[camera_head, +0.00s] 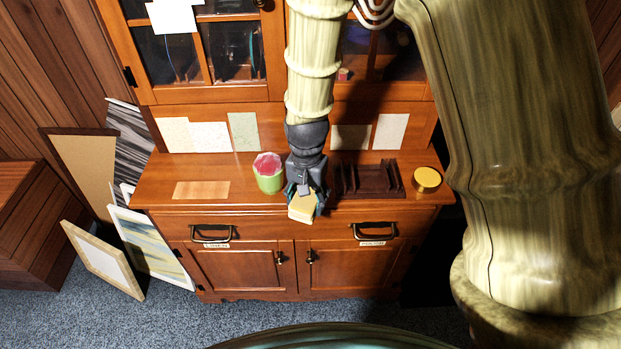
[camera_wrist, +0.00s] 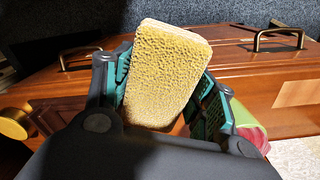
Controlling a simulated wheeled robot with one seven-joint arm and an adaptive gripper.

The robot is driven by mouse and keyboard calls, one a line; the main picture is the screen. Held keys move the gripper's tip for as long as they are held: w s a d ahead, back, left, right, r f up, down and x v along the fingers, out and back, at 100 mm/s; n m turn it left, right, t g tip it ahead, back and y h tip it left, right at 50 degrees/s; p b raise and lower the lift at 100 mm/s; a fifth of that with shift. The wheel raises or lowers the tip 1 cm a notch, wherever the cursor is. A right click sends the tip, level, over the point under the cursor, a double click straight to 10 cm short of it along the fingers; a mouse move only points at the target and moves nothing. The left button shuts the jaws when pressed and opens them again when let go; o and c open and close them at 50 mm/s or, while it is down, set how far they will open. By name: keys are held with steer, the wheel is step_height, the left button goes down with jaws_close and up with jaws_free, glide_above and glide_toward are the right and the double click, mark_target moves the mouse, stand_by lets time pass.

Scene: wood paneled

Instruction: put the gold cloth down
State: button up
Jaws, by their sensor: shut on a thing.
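The gold cloth (camera_head: 301,209) looks like a thick, pale yellow folded block; its bumpy gold face fills the middle of the wrist view (camera_wrist: 163,78). My gripper (camera_head: 307,195) is shut on it, with a teal-padded finger on each side of the cloth in the wrist view. The cloth overlaps the front edge of the wooden cabinet top (camera_head: 242,194) in the head view. It appears held above that edge; the exact gap below it is hard to judge.
A green cup with a pink inside (camera_head: 268,173) stands just left of my gripper. A dark slotted rack (camera_head: 368,181) and a round gold tin (camera_head: 427,180) are to the right. A light wood rectangle (camera_head: 201,190) lies at left. Drawer handles (camera_head: 374,232) stick out below.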

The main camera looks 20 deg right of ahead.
steer(key=w+d, duration=0.1)
steer(key=w, duration=0.2)
steer(key=w+d+p, duration=0.1)
steer(key=w, duration=0.2)
steer(key=w+d+f+p, duration=0.1)
steer(key=w, duration=0.2)
steer(key=shift+w+d, duration=0.35)
steer(key=shift+d, duration=0.05)
steer(key=shift+f+p, duration=0.55)
steer(key=shift+f, duration=1.15)
steer(key=shift+f, duration=0.15)
steer(key=o, duration=1)
steer(key=shift+o, duration=0.2)
step_height(320, 180, up, 12)
steer(key=b, duration=0.2)
steer(key=shift+r, duration=0.2)
